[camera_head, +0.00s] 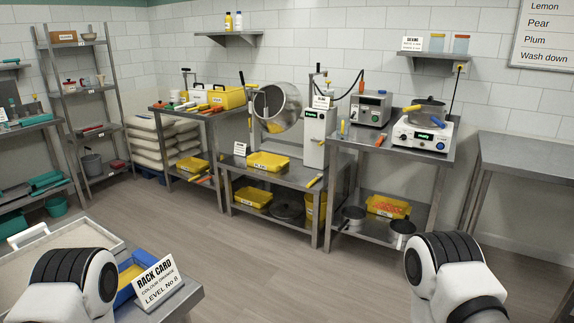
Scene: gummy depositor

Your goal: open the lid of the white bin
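Thick black-and-white joints of my left and right arms show at the lower left and lower right. Neither gripper is in view.
A rack card (158,282) and a blue-edged yellow tray (127,290) are beside the pale thing on a grey table. Steel benches with machines and yellow trays line the back wall. A bare steel table (525,152) stands at right. The middle floor (240,255) is clear.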

